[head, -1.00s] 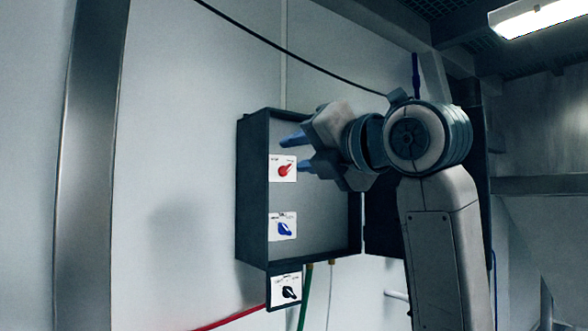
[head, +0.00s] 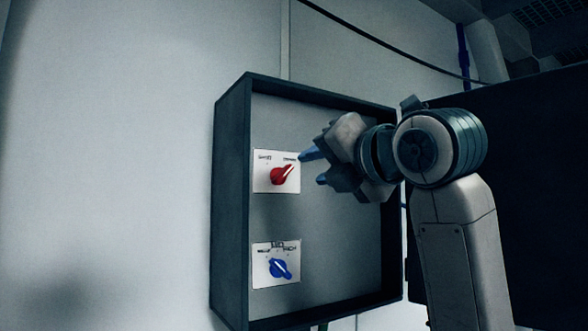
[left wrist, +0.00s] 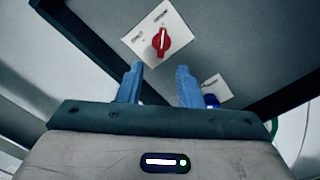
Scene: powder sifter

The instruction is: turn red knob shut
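The red knob (head: 282,175) sits on a white label plate (head: 262,184) inside an open grey box on the wall. Its pointer is tilted up and to the right in the head view. My left gripper (head: 313,168) is just to the right of the knob, apart from it, with its blue fingers toward the box. In the left wrist view the red knob (left wrist: 161,41) shows beyond the gap between the two fingers of my left gripper (left wrist: 159,68). The fingers are spread and hold nothing. My right gripper is not in view.
A blue knob (head: 280,268) on its own white plate is below the red one. The dark box (head: 231,200) has raised side walls around its panel. A dark door panel (head: 520,190) is at the right. The wall left of the box is clear.

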